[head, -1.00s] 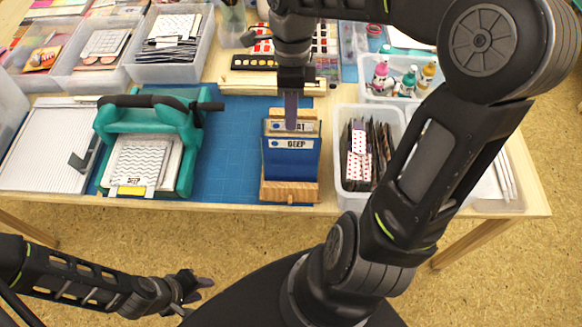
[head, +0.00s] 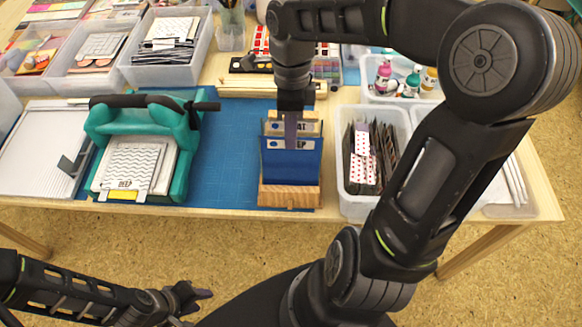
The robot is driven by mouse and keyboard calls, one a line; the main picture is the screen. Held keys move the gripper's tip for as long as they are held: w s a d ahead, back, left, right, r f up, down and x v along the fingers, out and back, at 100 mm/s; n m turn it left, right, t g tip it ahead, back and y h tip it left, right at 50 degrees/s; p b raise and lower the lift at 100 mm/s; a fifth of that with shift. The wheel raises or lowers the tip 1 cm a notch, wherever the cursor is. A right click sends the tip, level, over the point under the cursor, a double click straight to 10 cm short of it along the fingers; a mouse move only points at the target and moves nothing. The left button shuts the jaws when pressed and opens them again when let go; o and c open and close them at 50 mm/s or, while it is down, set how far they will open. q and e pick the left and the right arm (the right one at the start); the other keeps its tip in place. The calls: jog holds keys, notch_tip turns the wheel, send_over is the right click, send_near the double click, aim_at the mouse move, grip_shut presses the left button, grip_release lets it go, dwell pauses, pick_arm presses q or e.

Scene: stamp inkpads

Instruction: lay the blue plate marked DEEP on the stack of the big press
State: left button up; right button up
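The blue plate marked DEEP (head: 278,165) stands upright at the front of a wooden rack (head: 290,196) on the blue mat. Another labelled plate (head: 309,127) stands behind it, its label partly covered. My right gripper (head: 291,140) points down at the rack, its finger covering part of the DEEP label. It is seen edge-on, so whether it grips the plate is unclear. The teal big press (head: 182,170) stands to the left with its black handle across the back. Its stack (head: 134,160) shows a wavy-patterned top and a yellow tab at the front. My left gripper (head: 195,304) is open and empty, low in front of the table.
A clear bin of dark sleeves (head: 405,125) stands right of the rack. A white board (head: 38,150) lies left of the press. Clear trays, paints and bottles fill the back. Blue mat (head: 226,150) is free between press and rack.

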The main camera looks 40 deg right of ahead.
grip_shut()
jog(key=shift+r, duration=0.1)
notch_tip(320, 180, up, 7)
jog(key=w+p, duration=0.1)
jog(key=p, duration=0.4)
jog(key=shift+d+p, duration=0.3)
jog(key=shift+d, duration=0.1)
jog(key=shift+r, duration=0.1)
